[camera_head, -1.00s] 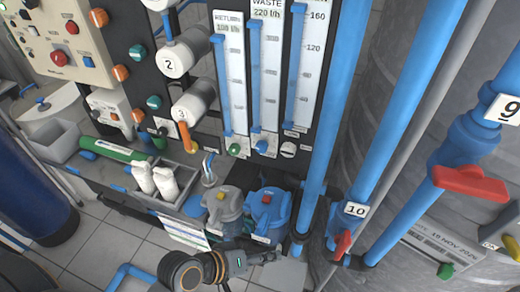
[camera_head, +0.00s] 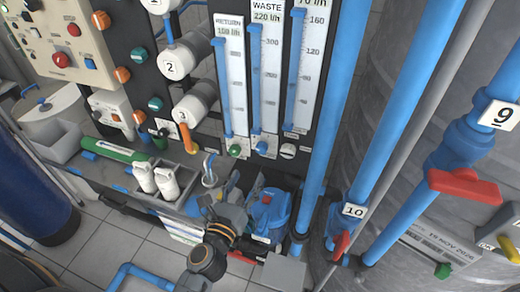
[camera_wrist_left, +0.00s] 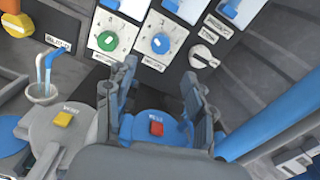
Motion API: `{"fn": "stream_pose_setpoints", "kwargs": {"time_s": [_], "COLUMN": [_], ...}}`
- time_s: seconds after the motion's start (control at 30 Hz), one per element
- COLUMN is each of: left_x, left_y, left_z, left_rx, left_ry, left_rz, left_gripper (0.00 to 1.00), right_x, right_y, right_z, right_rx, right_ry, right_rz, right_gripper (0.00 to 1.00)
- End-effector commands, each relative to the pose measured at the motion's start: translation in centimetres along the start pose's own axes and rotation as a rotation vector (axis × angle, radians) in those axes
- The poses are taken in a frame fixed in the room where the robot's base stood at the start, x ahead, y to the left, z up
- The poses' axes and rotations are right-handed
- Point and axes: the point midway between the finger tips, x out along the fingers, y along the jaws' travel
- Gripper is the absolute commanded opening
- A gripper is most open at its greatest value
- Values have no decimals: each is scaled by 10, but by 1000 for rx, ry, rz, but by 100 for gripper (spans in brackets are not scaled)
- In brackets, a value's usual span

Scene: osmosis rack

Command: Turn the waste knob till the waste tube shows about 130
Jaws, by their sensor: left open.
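The waste tube (camera_head: 267,80) is the middle of three upright blue-and-white tubes. Its label reads WASTE 220 l/h. The waste knob (camera_head: 262,147) is blue and sits on the dark panel at the tube's foot. In the left wrist view the blue knob (camera_wrist_left: 160,43) shows on a white scale plate, its face unobstructed. My left gripper (camera_head: 240,183) is below the knob, beside the blue pump. The left wrist view shows its two fingers (camera_wrist_left: 160,72) spread apart, empty, pointing up toward the panel and apart from the knob. My right gripper is not in view.
A green knob (camera_wrist_left: 107,41) is close left of the blue knob, and a white knob (camera_wrist_left: 203,55) is to its right. A blue pump (camera_head: 268,215) and thick blue pipes (camera_head: 335,110) stand close by. A grey bin with white bottles (camera_head: 168,185) is left.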

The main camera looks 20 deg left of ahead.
Motion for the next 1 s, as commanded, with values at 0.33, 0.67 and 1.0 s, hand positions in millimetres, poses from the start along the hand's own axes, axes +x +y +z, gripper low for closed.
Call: {"fn": "stream_pose_setpoints", "kwargs": {"time_s": [0.33, 0.67, 1.0], "left_x": [75, 109, 111], "left_y": [-1, -1, -1], "left_z": [3, 1, 1], "left_rx": [4, 5, 5], "left_ry": [-3, -2, -1], "left_rz": [-2, -2, -2], "left_gripper": [54, 54, 46], "right_x": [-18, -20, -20], "right_y": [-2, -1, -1], "right_z": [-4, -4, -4], "right_rx": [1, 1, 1], "right_ry": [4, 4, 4], "right_rz": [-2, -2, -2], "right_gripper": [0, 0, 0]}}
